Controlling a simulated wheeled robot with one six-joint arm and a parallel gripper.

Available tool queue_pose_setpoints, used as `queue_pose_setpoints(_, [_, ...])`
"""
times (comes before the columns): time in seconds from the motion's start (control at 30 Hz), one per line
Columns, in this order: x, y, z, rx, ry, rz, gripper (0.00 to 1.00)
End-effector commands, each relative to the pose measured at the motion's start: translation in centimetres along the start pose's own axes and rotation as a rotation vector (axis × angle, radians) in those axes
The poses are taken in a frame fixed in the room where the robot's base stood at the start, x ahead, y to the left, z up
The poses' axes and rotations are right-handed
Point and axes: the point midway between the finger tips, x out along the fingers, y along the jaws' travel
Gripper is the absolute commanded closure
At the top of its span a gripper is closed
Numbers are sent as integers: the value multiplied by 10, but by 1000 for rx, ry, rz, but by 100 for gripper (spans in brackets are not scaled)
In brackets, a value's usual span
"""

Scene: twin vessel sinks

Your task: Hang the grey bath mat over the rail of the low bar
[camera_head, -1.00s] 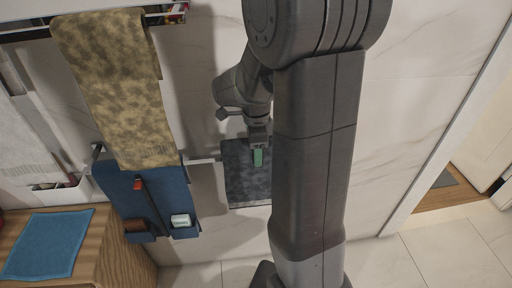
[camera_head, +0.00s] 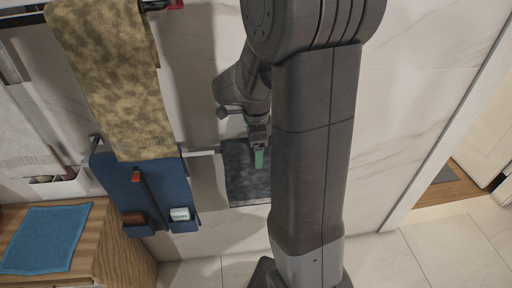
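The dark grey bath mat (camera_head: 243,184) hangs against the wall, in the middle of the head camera view. Its upper edge is level with the low bar's rail (camera_head: 203,152), and its right side is hidden behind my arm. My gripper (camera_head: 259,158) is at the mat's upper part, with a green fingertip pad showing in front of it. I cannot tell whether the fingers are closed on the mat or apart from it.
A mottled yellow-brown towel (camera_head: 112,78) and a blue hanging organiser (camera_head: 150,205) are left of the mat. A wooden cabinet with a blue cloth (camera_head: 45,238) stands at lower left. Tiled floor (camera_head: 375,262) is clear at lower right.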

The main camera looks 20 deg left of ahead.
Motion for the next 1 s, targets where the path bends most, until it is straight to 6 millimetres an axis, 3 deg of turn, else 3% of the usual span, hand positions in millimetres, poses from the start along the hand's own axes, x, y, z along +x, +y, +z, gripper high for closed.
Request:
queue_pose_setpoints(0.23, [-1,0,0,0,0,1,22])
queue_pose_setpoints(0.37, [-13,0,0,0,-1,-2,22])
queue_pose_setpoints(0.8, [-107,-1,0,0,-1,-4,22])
queue_pose_setpoints(1.0, [-132,0,0,0,0,-1,22])
